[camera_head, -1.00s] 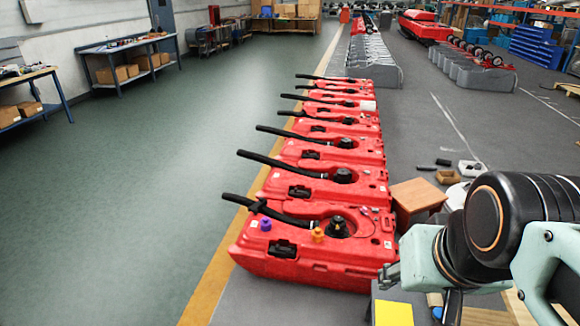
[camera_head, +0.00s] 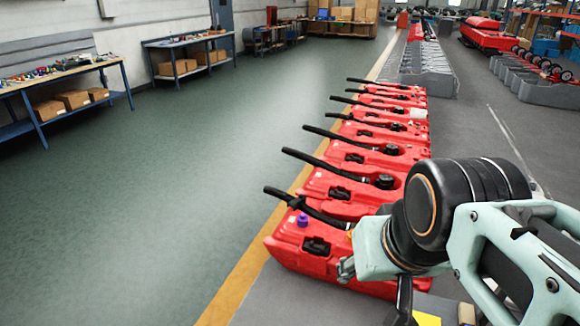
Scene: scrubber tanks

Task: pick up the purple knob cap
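The purple knob cap (camera_head: 302,220) sits on top of the nearest red tank (camera_head: 288,250), left of a black recess and beside the base of a black hose. My arm reaches in from the lower right. My gripper (camera_head: 346,270) shows only in part, as a grey metal piece at the arm's left end, over the right part of the nearest tank and apart from the cap. Its fingers cannot be made out, so open or shut is unclear. My arm hides the right part of that tank, including the place of the orange cap.
Several red tanks with black hoses (camera_head: 312,163) run in a row toward the back. Grey tank shells (camera_head: 425,72) stand behind them. A yellow floor line (camera_head: 240,285) runs along the left, with open green floor beyond. Workbenches (camera_head: 65,75) line the left wall.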

